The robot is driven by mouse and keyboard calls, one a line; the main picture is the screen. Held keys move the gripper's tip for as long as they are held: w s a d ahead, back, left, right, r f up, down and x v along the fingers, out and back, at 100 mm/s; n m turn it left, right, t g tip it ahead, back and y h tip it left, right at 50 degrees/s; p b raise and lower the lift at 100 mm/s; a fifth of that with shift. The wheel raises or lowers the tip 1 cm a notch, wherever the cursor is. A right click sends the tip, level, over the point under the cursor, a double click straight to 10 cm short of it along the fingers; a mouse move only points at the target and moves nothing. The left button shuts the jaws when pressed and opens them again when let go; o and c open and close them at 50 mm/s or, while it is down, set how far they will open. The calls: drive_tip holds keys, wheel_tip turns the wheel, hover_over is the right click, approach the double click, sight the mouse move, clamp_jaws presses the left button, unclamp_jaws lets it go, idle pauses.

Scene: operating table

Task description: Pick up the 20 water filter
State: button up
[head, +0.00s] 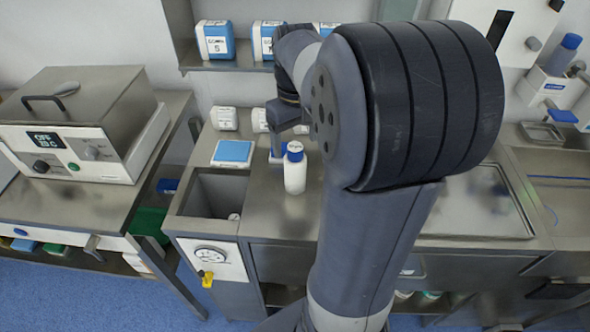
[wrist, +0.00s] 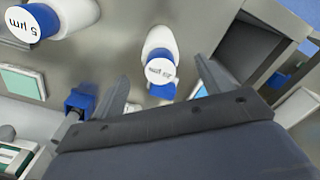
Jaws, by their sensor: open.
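In the wrist view, a white bottle-shaped filter (wrist: 158,45) with a blue cap stands ahead of my gripper (wrist: 163,72). Its cap top bears a "µm" label seen upside down; the number is hard to read, perhaps 20. My gripper is open, its two fingers on either side of the cap in the picture, with nothing held. A second filter (wrist: 70,10), marked 5 µm, is at the upper left, left of the fingers. In the head view a white bottle with a blue cap (head: 295,176) stands upright on the steel counter; my arm hides much of the area behind it.
A sunken basin (head: 215,190) lies left of the bottle, with a blue-topped box (head: 232,152) behind it. White containers (head: 224,118) line the back of the counter. A shelf (head: 230,67) holds blue-and-white boxes. A blue fitting (wrist: 80,98) sits near my left-hand finger.

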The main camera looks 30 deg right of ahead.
sight(295, 160)
drive_tip(key=shift+w+f, duration=0.1)
drive_tip(key=shift+f, duration=1.05)
drive_tip(key=shift+f+p, duration=0.3)
drive_tip(key=shift+f, duration=1.95)
drive_tip(key=c, duration=1.1)
drive_tip(key=shift+c, duration=0.2)
